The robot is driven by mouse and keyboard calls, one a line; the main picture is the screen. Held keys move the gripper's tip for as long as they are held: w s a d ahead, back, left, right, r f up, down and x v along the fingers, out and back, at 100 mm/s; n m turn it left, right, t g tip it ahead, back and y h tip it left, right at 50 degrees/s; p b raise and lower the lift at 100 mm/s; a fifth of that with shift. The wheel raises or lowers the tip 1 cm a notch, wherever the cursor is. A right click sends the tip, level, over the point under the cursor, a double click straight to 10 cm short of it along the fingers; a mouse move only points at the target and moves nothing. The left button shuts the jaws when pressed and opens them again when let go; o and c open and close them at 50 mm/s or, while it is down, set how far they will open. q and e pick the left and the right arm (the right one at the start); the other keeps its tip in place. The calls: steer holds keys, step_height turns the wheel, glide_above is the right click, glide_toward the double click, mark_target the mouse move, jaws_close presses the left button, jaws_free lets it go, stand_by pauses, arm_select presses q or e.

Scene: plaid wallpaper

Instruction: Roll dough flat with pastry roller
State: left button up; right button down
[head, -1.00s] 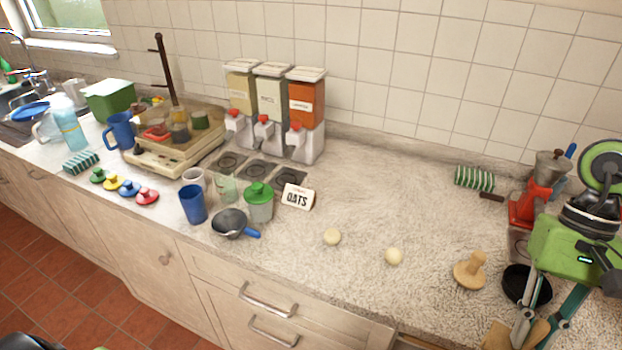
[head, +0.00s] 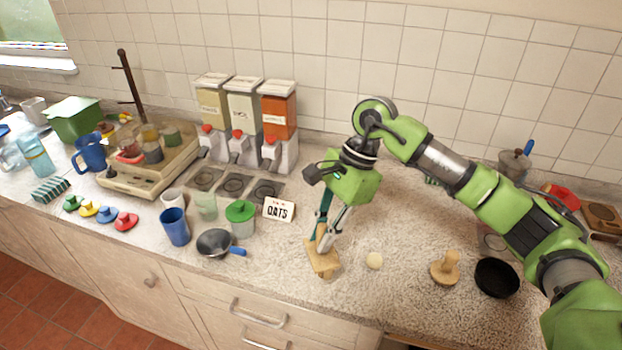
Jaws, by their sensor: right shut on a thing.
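My right gripper (head: 328,232) is shut on the handle of a light wooden tool, which looks like the pastry roller (head: 321,258). The roller's wide end points down, low over the front of the counter or touching it; I cannot tell which. My left gripper is not in view.
A wooden presser (head: 445,269) and a black bowl (head: 497,278) stand to the right. A small pan (head: 215,243), a green-lidded jar (head: 241,217) and the OATS sign (head: 279,209) stand left of the roller. Dispensers (head: 246,125) are behind. The counter's front edge is close.

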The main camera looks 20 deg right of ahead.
steer(key=w+m+t, duration=0.1)
steer(key=m, duration=0.1)
steer(key=w+r+m+t+p, duration=0.1)
steer(key=m, duration=0.1)
steer(key=shift+w+r+m+p, duration=0.2)
steer(key=shift+w+m+p, duration=0.1)
steer(key=shift+w+m, duration=0.1)
steer(key=w+d+r+m+t+h+p, duration=0.1)
steer(key=w+r+m+t+h+p, duration=0.15)
steer(key=w+m, duration=0.6)
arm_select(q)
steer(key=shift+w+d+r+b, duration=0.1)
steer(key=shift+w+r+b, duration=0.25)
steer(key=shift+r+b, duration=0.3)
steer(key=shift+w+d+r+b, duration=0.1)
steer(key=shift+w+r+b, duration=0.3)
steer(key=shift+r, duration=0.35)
arm_select(e)
step_height(320, 180, down, 6)
steer(key=s+m, duration=0.2)
steer(key=shift+s+d+f+t, duration=0.2)
steer(key=shift+s+t, duration=0.1)
steer(key=shift+t, duration=0.15)
arm_select(q)
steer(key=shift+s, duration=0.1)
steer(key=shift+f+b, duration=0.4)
steer(key=shift+b, duration=0.05)
arm_select(e)
steer(key=shift+f, duration=0.4)
